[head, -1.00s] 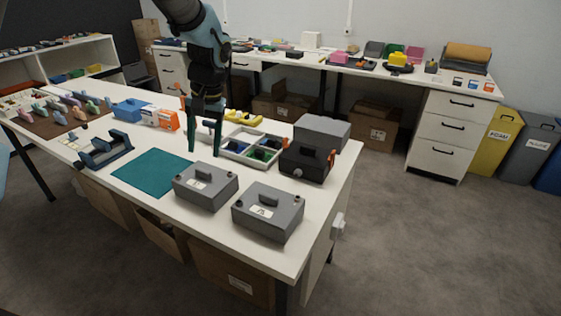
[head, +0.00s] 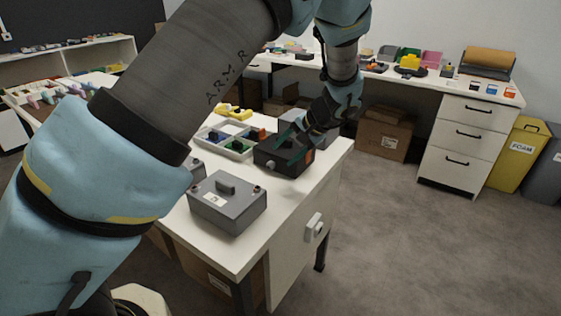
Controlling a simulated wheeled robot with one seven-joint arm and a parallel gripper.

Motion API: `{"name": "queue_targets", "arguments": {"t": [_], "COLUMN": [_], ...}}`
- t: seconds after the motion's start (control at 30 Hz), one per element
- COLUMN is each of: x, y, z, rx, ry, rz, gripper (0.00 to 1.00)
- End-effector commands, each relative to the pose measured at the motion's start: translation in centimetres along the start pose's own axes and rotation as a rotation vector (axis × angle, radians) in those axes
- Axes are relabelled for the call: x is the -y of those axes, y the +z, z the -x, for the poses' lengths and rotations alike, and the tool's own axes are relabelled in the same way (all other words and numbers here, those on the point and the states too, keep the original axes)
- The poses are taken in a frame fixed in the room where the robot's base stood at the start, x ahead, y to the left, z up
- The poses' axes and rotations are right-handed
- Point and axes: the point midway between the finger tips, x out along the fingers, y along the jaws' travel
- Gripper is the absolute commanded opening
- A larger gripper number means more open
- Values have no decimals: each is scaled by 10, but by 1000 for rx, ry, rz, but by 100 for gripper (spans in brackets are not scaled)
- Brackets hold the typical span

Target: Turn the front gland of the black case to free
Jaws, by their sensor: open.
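The black case (head: 287,166) stands on the white table near its right edge. A small light gland (head: 270,165) shows on its front face; its turn position is too small to tell. An orange part shows on the case's right side. My gripper (head: 289,152) is open, with its dark teal fingers angled down to the left, over or in front of the case in the picture. I cannot tell whether the fingers touch the case. The gripper hides part of its top.
A grey lidded box (head: 230,207) stands in front of the case; another is mostly hidden behind my arm. A divided tray (head: 228,148) with coloured parts lies left of the case. A grey box behind is partly hidden. The table's right front corner is clear.

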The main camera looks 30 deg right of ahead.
Motion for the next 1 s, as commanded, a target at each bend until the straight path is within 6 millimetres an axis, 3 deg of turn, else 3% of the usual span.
{"name": "queue_targets", "arguments": {"t": [0.3,0.73,1.0], "x": [1,0,0], "y": [1,0,0], "z": [-51,-62,-62], "rx": [2,0,0], "ry": [0,1,1], "rz": [0,0,0], "gripper": [62,62,33]}}
